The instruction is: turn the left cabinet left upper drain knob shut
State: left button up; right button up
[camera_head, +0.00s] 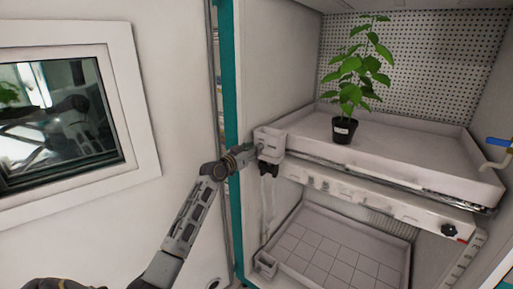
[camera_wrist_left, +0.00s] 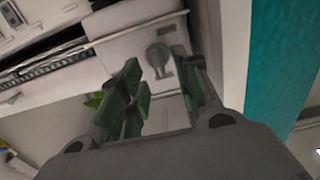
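The drain knob (camera_wrist_left: 158,56) is a grey round dial on the pale front of the drain box in the left wrist view. In the head view, the drain box (camera_head: 268,138) sits at the front left corner of the upper tray (camera_head: 390,160); I cannot make out the knob there. My left gripper (camera_head: 268,167) is just at the box front. In the left wrist view, my left gripper (camera_wrist_left: 157,78) is open, its green-padded fingers apart. The knob shows between the fingertips; I cannot tell whether they touch it. My right gripper is not in view.
A potted plant (camera_head: 343,130) stands on the upper tray. A lower tray (camera_head: 325,250) lies below. A black knob (camera_head: 448,231) and a blue-handled valve (camera_head: 497,142) are at the right. The teal cabinet edge (camera_head: 231,110) stands close beside my left arm.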

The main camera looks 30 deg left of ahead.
pick_arm(q)
jog(key=shift+w+d, duration=0.1)
jog(key=shift+w, duration=1.1)
jog(key=shift+s+r, duration=0.1)
grip_shut()
